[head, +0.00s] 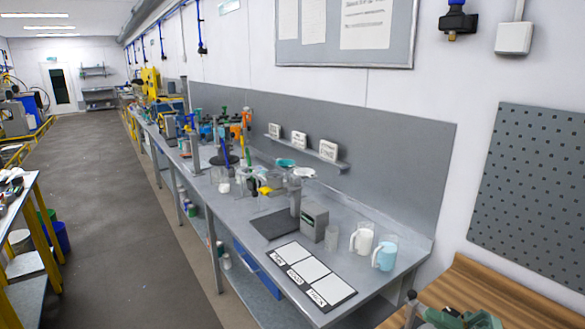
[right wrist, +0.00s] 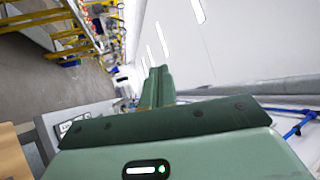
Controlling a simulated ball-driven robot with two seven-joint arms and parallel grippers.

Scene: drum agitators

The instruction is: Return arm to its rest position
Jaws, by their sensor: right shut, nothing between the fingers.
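My right gripper shows in the right wrist view (right wrist: 157,84), its green fingers together with nothing between them. It points out over the room, apart from any object there. In the head view a green part (head: 455,318) shows at the bottom right edge, over the wooden bench; it is cut off, and I cannot tell if it is my gripper or a bench tool. My left gripper is in neither view. The long grey workbench (head: 388,281) runs away from me, with a white jug (head: 362,239) and a light-blue jug (head: 385,255) near its front right.
The labelled mat (head: 337,290) lies at the bench's near end, by a grey box (head: 314,222) and a clear beaker (head: 331,238). Stirrers and bottles crowd the bench farther back. The wooden bench (head: 500,280) stands right, under a pegboard (head: 535,190). The floor aisle (head: 120,180) is clear.

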